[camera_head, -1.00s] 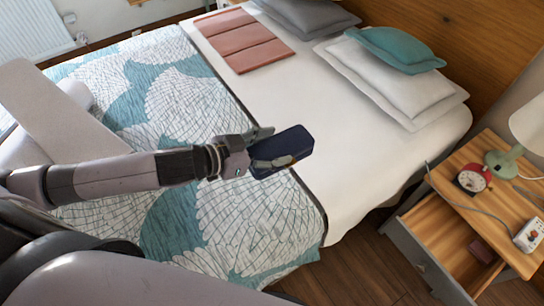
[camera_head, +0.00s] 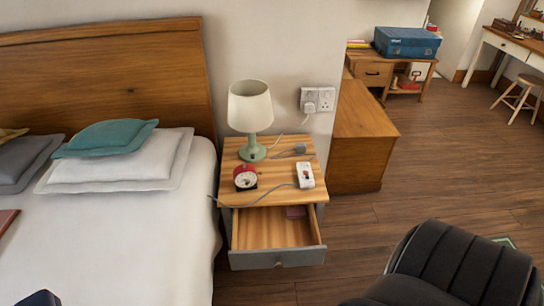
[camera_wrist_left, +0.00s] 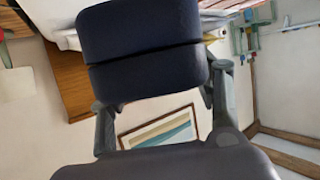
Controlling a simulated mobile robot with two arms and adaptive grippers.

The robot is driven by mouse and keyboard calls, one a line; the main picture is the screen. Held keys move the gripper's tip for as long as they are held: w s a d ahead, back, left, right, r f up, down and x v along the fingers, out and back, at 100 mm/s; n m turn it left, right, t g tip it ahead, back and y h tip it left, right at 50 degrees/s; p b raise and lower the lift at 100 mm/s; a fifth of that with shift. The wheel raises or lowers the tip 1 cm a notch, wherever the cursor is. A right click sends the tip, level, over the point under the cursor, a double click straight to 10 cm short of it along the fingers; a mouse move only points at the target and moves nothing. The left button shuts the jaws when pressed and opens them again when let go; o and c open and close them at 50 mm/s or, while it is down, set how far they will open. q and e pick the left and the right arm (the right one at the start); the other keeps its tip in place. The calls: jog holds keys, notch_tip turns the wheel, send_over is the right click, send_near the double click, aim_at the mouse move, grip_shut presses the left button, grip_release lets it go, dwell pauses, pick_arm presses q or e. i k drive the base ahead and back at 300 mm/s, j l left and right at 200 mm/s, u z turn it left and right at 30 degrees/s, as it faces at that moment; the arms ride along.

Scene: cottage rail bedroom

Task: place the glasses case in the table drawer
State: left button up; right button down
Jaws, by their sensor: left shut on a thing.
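The glasses case (camera_wrist_left: 145,40) is dark navy with a seam across it. In the left wrist view it sits between the two fingers of my left gripper (camera_wrist_left: 160,92), which is shut on it. In the head view a small dark blue piece at the bottom left edge (camera_head: 40,298) appears to be the case's end; the gripper itself is out of that view. The table drawer (camera_head: 270,232) is pulled open at the front of the bedside table (camera_head: 232,190). My right gripper is not in view.
On the tabletop stand a lamp (camera_head: 250,108), a red alarm clock (camera_head: 245,177) and a white device (camera_head: 305,175) with cables. The bed (camera_head: 150,230) is left of the table. A wooden chest (camera_head: 360,145) stands to the right. Most of the drawer floor is bare.

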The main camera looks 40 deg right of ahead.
aim_at(282, 236)
jog(key=u, duration=0.5)
jog(key=l+u, duration=0.15)
jog(key=l, duration=0.4)
jog(key=k+l+u, duration=0.2)
jog(key=l, duration=0.3)
jog(key=l+u, duration=0.15)
jog(key=l, duration=0.4)
jog(key=k+l, duration=0.1)
jog(key=l, duration=0.45)
jog(key=k+l, duration=0.15)
jog(key=l, duration=0.35)
jog(key=k+l+u, duration=0.1)
jog(key=l, duration=0.45)
jog(key=k+l, duration=0.15)
jog(key=l, duration=0.4)
jog(key=k+l, duration=0.1)
jog(key=l, duration=0.4)
jog(key=k+l+u, duration=0.1)
jog(key=l, duration=0.45)
jog(key=k+l, duration=0.2)
jog(key=l, duration=0.3)
jog(key=k+l, duration=0.15)
jog(key=l, duration=0.35)
jog(key=u, duration=0.05)
